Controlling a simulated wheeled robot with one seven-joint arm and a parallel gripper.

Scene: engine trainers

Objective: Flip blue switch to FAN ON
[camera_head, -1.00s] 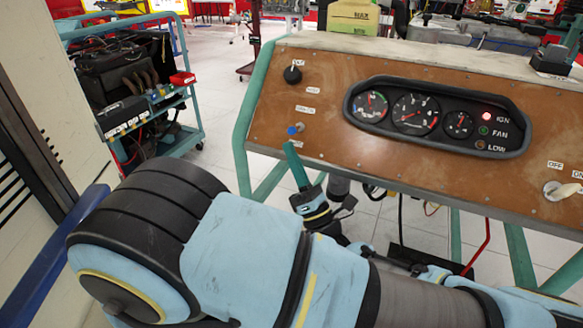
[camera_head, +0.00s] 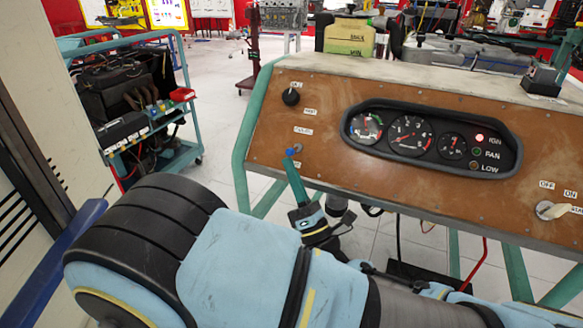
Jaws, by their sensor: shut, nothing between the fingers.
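The blue switch (camera_head: 291,151) is a small blue-tipped toggle on the left part of the brown panel (camera_head: 375,172), with a small white label above it and another below. My gripper (camera_head: 289,162) is shut and empty. Its narrow green tip is right at the blue switch from below, and it looks to be touching it, though I cannot be sure. The tip partly covers the switch and the lower label. The FAN lamp (camera_head: 475,153) on the gauge cluster (camera_head: 431,141) looks dark green.
A black knob (camera_head: 291,97) sits above the switch. A key switch (camera_head: 548,210) is at the panel's right. A blue cart (camera_head: 197,160) with an engine stands at the left. The panel's green frame (camera_head: 243,150) is close to my arm. White floor lies between cart and panel.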

